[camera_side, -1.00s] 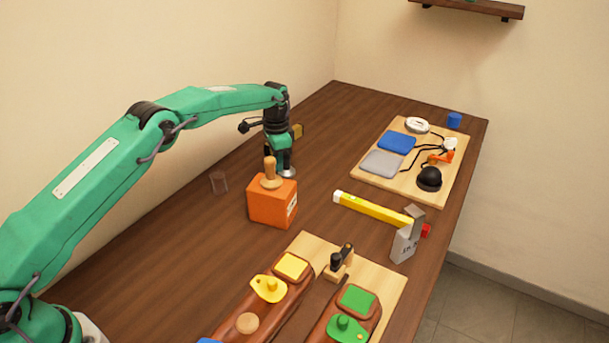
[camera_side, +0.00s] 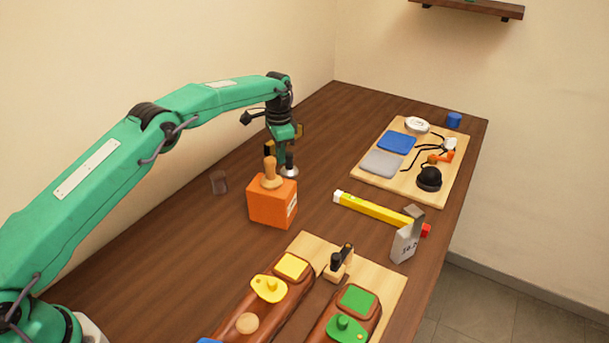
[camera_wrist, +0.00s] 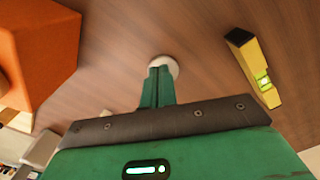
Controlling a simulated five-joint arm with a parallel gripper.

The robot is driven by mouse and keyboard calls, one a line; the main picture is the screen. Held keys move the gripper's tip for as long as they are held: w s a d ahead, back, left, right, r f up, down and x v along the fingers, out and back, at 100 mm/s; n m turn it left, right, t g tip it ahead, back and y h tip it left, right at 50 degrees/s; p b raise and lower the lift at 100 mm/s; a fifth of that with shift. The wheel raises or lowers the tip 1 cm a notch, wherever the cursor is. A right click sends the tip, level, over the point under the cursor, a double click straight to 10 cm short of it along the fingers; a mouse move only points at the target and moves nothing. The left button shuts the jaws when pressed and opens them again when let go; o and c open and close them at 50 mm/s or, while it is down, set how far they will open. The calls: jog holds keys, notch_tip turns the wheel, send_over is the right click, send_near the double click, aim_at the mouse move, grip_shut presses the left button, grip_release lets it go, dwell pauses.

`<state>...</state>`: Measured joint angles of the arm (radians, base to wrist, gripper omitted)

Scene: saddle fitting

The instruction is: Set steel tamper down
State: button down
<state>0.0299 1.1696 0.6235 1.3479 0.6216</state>
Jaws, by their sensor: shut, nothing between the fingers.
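The steel tamper (camera_side: 289,171) stands upright on the table behind the orange box, its dark handle up and its shiny round base down. In the wrist view, its pale round base (camera_wrist: 168,64) shows just past my fingertips; the fingers hide part of it. My gripper (camera_side: 281,152) is shut and empty, pointing down close by the tamper's handle. Its green fingers (camera_wrist: 160,72) are together in the wrist view. I cannot tell whether they touch the handle.
An orange box (camera_side: 272,204) with a wooden-handled tool (camera_side: 270,175) on top stands just in front. A yellow level (camera_wrist: 255,67) lies to the right in the wrist view. Loaded boards and a yellow bar (camera_side: 372,207) occupy the right and front.

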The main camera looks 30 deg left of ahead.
notch_tip(320, 180, up, 8)
jog(key=shift+f, duration=0.2)
dwell(0.3)
notch_tip(320, 180, up, 13)
jog(key=n+t, duration=0.1)
jog(key=n, duration=0.1)
send_over(282, 172)
jog(key=s+a, duration=0.1)
jog(key=s, duration=0.6)
jog(key=s+r+n+t, duration=0.2)
jog(key=s+r, duration=0.5)
jog(key=s, duration=0.5)
jog(key=s+f+n+t, duration=0.1)
jog(key=s+f, duration=0.2)
jog(key=s, duration=0.9)
jog(key=s+a+f+n+t, duration=0.1)
jog(key=s+f, duration=0.3)
jog(key=s, duration=0.8)
jog(key=shift+s+a+f+n+t, duration=0.15)
jog(key=shift+s+f+n+t, duration=0.15)
jog(key=shift+n, duration=0.4)
